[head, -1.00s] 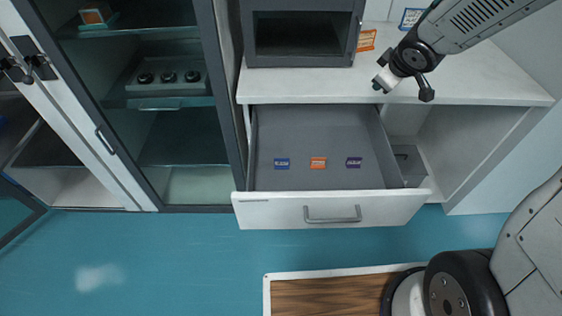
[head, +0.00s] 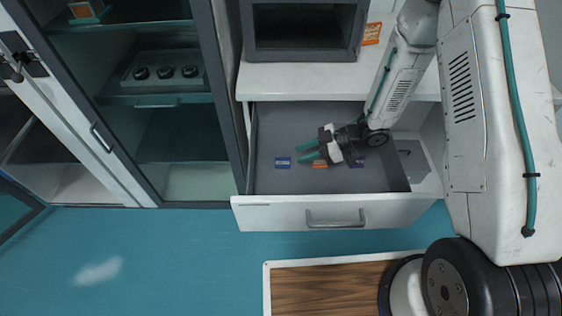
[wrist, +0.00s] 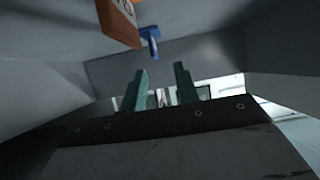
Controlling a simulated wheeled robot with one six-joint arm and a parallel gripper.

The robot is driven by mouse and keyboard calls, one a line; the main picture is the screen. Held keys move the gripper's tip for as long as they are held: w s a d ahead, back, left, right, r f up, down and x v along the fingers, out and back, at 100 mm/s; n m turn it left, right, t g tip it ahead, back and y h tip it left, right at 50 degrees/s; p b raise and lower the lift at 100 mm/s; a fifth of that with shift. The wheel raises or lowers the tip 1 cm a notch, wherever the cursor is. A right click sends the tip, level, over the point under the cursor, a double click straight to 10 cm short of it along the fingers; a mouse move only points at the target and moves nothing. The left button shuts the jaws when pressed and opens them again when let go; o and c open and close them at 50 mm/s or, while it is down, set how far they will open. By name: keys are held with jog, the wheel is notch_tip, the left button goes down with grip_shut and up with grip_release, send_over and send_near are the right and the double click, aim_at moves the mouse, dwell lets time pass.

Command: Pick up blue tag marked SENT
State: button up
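A blue tag (head: 283,163) lies flat at the left of the open drawer's floor; its lettering is too small to read. It also shows in the wrist view (wrist: 152,40), beyond my fingertips. An orange tag (head: 320,164) lies to its right, partly under my gripper, and shows large at the top of the wrist view (wrist: 118,22). A purple-blue tag (head: 357,161) is further right, partly hidden by my arm. My gripper (head: 305,152) is inside the drawer with its green fingers apart and nothing between them, pointing left. Its fingertips are close to the blue tag, not visibly touching it.
The drawer (head: 275,185) is pulled out, its walls around my gripper. The counter (head: 290,80) overhangs behind it, bearing a dark open box (head: 305,55) and an orange sign (head: 371,34). A glass-front cabinet (head: 185,150) stands left.

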aim_at(283, 161)
jog(key=shift+w+x, duration=0.2)
jog(key=shift+x, duration=1.15)
jog(key=shift+w+x, duration=0.15)
jog(key=shift+x, duration=1.2)
jog(key=shift+f, duration=0.1)
grip_shut()
